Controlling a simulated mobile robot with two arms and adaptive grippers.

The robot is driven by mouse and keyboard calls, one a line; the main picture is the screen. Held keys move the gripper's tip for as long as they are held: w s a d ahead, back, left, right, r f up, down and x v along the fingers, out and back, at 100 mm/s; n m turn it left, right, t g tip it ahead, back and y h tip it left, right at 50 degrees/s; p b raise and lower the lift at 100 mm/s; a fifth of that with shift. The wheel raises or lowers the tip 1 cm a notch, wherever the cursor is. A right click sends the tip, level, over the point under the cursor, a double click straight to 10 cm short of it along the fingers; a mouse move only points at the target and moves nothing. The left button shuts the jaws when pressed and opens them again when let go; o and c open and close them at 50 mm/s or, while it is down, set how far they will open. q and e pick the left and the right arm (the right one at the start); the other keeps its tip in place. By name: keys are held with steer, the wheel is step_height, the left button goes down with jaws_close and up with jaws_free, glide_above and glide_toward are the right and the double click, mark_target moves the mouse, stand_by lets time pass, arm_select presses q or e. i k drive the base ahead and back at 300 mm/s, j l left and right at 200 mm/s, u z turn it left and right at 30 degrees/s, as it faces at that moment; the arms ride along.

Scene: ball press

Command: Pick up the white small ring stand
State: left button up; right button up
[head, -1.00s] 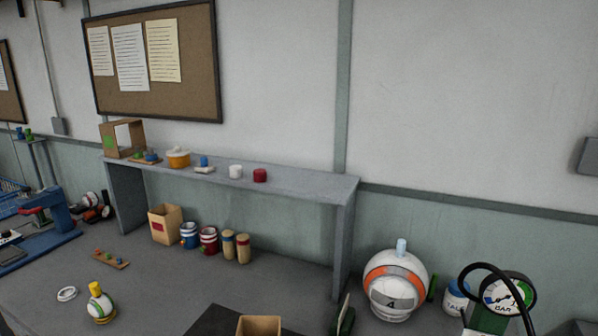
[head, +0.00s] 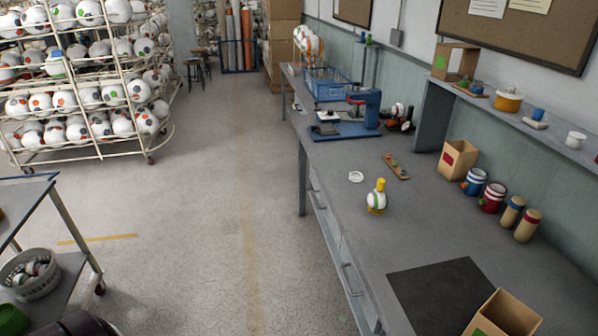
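A small white ring (head: 356,177), which looks like the white small ring stand, lies flat on the grey workbench (head: 330,215) near its front edge. It is empty, with bench surface around it. A small white and green ball with a yellow top (head: 377,198) stands on a yellow base just to the right and nearer. Neither of my grippers shows in the head view.
A blue press (head: 362,112) and blue basket (head: 328,84) stand farther along the bench. A small wooden strip (head: 396,167), cardboard box (head: 457,159), cans and dark mat (head: 455,293) are to the right. Floor left of the bench is clear, up to a ball rack (head: 90,150) and cart (head: 60,215).

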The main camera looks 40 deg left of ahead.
mark_target(354, 177)
steer(key=u, duration=0.75)
steer(key=i+j+u, duration=0.65)
steer(key=i, duration=0.2)
steer(key=i+j+u, duration=0.3)
steer(key=i, duration=0.2)
steer(key=i+u, duration=0.35)
steer(key=i+z, duration=0.35)
steer(key=i+j+z, duration=0.35)
steer(key=i, duration=0.2)
steer(key=i+j+z, duration=0.35)
steer(key=i+l, duration=0.05)
steer(key=l, duration=0.05)
